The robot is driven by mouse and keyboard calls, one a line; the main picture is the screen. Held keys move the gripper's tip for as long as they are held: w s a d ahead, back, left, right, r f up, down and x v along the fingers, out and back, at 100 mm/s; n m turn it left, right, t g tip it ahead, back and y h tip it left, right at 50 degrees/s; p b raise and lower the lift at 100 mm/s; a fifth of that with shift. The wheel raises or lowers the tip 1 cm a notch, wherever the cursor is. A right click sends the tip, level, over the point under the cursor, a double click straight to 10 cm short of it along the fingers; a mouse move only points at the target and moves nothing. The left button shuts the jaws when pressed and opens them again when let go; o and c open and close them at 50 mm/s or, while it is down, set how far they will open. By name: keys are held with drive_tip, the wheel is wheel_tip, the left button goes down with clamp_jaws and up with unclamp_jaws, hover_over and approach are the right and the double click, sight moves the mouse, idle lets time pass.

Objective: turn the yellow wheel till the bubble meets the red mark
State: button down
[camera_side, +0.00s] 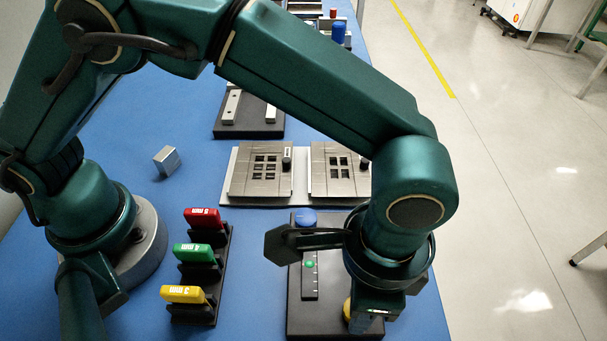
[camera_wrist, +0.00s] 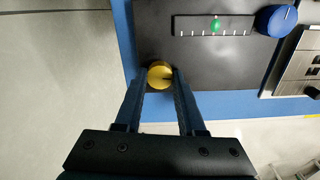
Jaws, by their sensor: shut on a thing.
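The yellow wheel (camera_wrist: 159,76) sits on a dark plate (camera_wrist: 160,30) in the wrist view, with a dark line on its top. My gripper (camera_wrist: 160,82) has one finger on each side of it and is shut on it. In the side view the wheel (camera_side: 347,309) is mostly hidden behind my gripper (camera_side: 368,312). The green bubble (camera_wrist: 216,25) lies in a dark strip with white ticks (camera_wrist: 190,26), near its middle. The bubble also shows in the side view (camera_side: 309,264).
A blue knob (camera_wrist: 276,20) is at one end of the strip. Red, green and yellow labelled blocks (camera_side: 186,294) stand in a black rack to the left. Metal panels (camera_side: 262,171) lie behind the plate. A small grey block (camera_side: 167,160) rests on the blue table.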

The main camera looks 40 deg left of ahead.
idle(0.4)
drive_tip(key=c, duration=0.5)
unclamp_jaws()
drive_tip(key=shift+r, duration=0.1)
drive_tip(key=shift+r, duration=2.55)
